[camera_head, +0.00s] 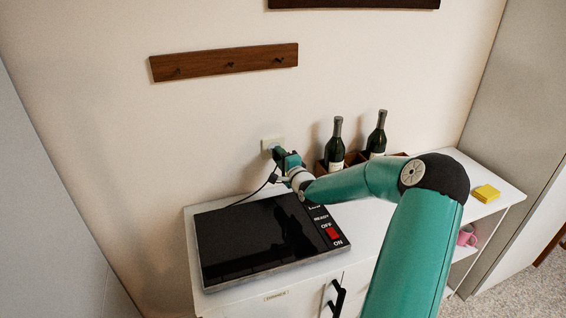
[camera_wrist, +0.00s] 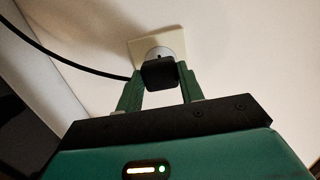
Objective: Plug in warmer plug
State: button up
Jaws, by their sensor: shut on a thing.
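My gripper (camera_wrist: 160,84) is shut on the black warmer plug (camera_wrist: 159,74), with a green finger on each side of it in the wrist view. The plug is right in front of the cream wall outlet (camera_wrist: 163,47); I cannot tell whether its prongs are in the socket. In the head view my gripper (camera_head: 281,164) is close to the wall, just below the outlet (camera_head: 271,145). A black cord (camera_head: 255,193) runs from the plug down to the black warmer plate (camera_head: 252,238) on the white hutch. The warmer has a red switch marked OFF and ON.
Two dark wine bottles (camera_head: 336,144) (camera_head: 377,135) stand in a wooden crate (camera_head: 398,155) right of my gripper. A yellow block (camera_head: 485,193) lies on the hutch's right end. A pink mug (camera_head: 466,237) sits on a shelf below. A wooden peg rail (camera_head: 224,62) hangs above.

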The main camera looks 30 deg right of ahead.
jog(key=shift+w+d, duration=0.2)
jog(key=shift+w, duration=0.55)
jog(key=shift+w+d, duration=0.1)
jog(key=shift+w, duration=0.4)
dwell(1.5)
jog(key=o, duration=1)
jog(key=s+a, duration=0.1)
jog(key=s, duration=1.2)
jog(key=shift+s+a, duration=0.35)
jog(key=shift+a, duration=0.05)
